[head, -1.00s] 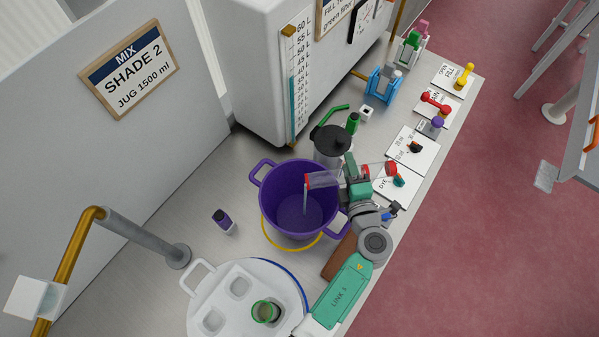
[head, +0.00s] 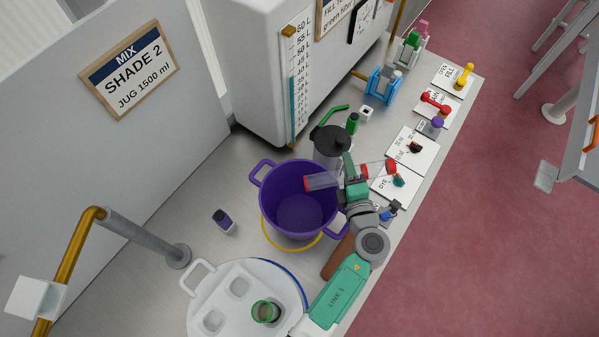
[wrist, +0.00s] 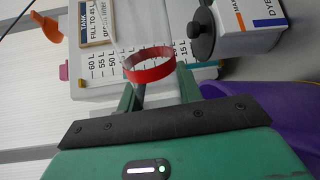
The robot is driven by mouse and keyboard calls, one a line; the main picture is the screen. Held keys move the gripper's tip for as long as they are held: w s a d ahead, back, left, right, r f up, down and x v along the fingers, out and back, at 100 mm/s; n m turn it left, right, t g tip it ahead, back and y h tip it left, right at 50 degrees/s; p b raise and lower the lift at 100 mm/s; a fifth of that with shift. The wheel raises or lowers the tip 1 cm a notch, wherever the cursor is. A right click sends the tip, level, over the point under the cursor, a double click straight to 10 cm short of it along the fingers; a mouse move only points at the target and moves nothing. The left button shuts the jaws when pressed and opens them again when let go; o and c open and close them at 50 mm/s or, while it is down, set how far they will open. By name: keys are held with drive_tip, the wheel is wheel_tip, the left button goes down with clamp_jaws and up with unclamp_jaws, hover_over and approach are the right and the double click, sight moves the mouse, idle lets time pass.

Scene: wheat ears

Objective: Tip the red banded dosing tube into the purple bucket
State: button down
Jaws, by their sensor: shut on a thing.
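My gripper (head: 352,174) is shut on the red banded dosing tube (head: 326,180), a clear tube with red bands. The tube lies nearly on its side, its left red-rimmed end over the opening of the purple bucket (head: 266,212). Its other red end sticks out to the right of my gripper. No stream shows at the left end now. The bucket stands upright on the bench with a yellow handle; its inside looks purple with no clear liquid level. In the wrist view a red band (wrist: 150,72) shows just beyond my fingers, and the bucket's purple wall (wrist: 285,115) is at right.
A grey jug with a dark lid (head: 330,140) stands close behind the bucket. A white lidded drum (head: 225,300) is in front, and a small purple-labelled bottle (head: 224,220) at left. Control plates (head: 413,143) line the right bench edge.

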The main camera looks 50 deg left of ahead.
drive_tip(key=shift+s+a+n, duration=0.15)
drive_tip(key=shift+s+n, duration=0.1)
drive_tip(key=shift+n, duration=0.55)
idle(0.5)
drive_tip(key=shift+s+a+r+n+t+p, duration=0.2)
drive_tip(key=shift+s+r+n+t+p, duration=0.15)
drive_tip(key=shift+r+n, duration=0.3)
drive_tip(key=shift+s+a+r+n+t+p, duration=0.15)
drive_tip(key=shift+s+r+n+p, duration=0.1)
drive_tip(key=shift+r+n+p, duration=0.3)
idle(1.2)
idle(0.7)
